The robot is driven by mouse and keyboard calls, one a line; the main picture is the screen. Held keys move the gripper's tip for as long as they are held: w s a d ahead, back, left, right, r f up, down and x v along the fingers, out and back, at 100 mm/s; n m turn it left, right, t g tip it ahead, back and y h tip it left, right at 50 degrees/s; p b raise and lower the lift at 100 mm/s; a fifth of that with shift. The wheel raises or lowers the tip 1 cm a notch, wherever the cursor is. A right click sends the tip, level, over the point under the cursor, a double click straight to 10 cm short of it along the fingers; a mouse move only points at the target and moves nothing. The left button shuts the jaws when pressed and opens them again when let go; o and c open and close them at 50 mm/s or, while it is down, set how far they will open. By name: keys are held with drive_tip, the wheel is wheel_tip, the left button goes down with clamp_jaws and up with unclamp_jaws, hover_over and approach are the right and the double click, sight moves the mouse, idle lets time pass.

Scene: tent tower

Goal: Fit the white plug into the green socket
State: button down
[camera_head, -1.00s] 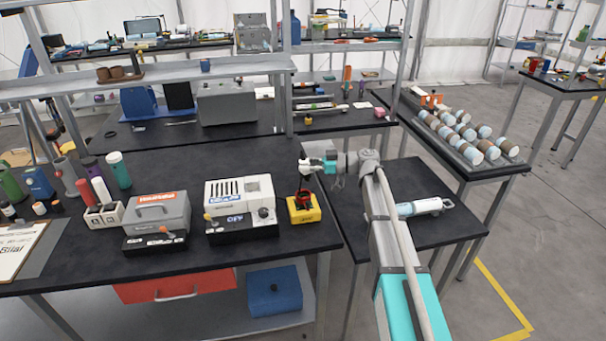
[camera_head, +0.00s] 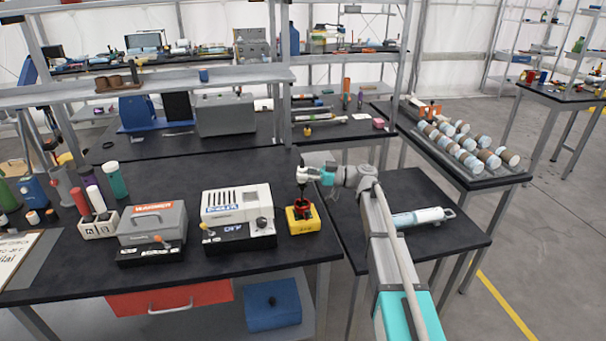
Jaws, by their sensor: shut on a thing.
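My gripper (camera_head: 302,194) is small and dark in the head view. It points down over a yellow box (camera_head: 302,221) with a red ring-shaped part (camera_head: 302,206) on top. The fingertips are at or just above that part; contact is not clear. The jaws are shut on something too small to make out. I cannot pick out the white plug or the green socket with certainty. A pale upright cylinder (camera_head: 95,199) and a dark green, white-topped cylinder (camera_head: 116,182) stand at the left of the bench.
A white-and-black machine (camera_head: 238,216) stands just left of the yellow box, with a grey machine (camera_head: 152,232) further left. A blue-and-white cylinder (camera_head: 422,217) lies on the side table (camera_head: 455,245). A rack (camera_head: 480,165) of rollers is behind it. The bench middle behind the machines is clear.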

sight(304, 185)
drive_tip(key=shift+f+b, duration=2.5)
drive_tip(key=shift+f, duration=0.2)
drive_tip(key=shift+d+f+b, duration=0.1)
drive_tip(key=shift+f+b, duration=1.3)
drive_tip(key=shift+b, duration=0.05)
drive_tip(key=shift+c, duration=1.4)
unclamp_jaws()
drive_tip(key=shift+r, duration=0.1)
wheel_tip(304, 185, up, 8)
drive_tip(key=p, duration=0.8)
drive_tip(key=shift+r+p, duration=0.25)
drive_tip(key=shift+p, duration=0.1)
drive_tip(key=shift+f, duration=0.1)
